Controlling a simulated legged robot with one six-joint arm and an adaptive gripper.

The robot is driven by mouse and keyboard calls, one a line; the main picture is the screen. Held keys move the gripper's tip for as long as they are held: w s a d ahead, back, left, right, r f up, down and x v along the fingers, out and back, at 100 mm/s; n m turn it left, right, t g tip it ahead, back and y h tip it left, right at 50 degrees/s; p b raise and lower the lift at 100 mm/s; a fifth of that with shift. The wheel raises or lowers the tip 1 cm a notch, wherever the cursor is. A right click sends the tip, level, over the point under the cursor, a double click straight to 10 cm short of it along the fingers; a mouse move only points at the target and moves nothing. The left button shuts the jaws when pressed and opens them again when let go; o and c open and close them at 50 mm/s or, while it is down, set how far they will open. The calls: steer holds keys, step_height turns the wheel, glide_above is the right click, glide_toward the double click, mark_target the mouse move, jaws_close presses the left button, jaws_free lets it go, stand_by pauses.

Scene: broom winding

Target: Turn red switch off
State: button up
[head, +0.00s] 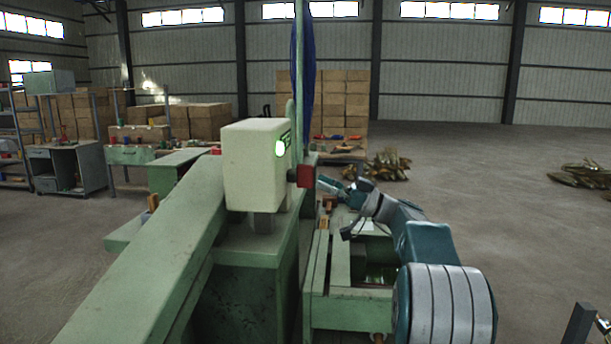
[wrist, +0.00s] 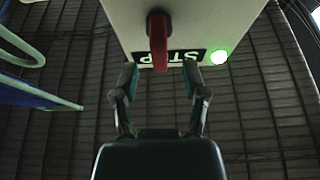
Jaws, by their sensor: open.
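The red switch (wrist: 158,42) is on the pale control box (wrist: 110,18) in the wrist view, pointing down the picture toward a STOP label that appears upside down. A green light (wrist: 219,56) glows beside the label. My gripper (wrist: 160,70) is open, one finger on each side of the switch's lower end; contact cannot be told. In the head view, the control box (head: 252,165) stands on the green machine, and a red part (head: 305,176), apparently the switch, sticks out at its right. My gripper (head: 336,205) is right of it, fingers spread toward the box.
The green machine (head: 150,262) fills the middle, with a sloping beam at left and a lower frame (head: 345,310) under my arm. A blue hanging sheet (head: 303,75) rises behind the box. Benches, boxes and brush piles (head: 388,165) stand farther back.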

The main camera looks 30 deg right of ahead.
mark_target(307, 187)
steer(key=shift+x, duration=2.2)
steer(key=shift+d, duration=0.1)
jaws_close()
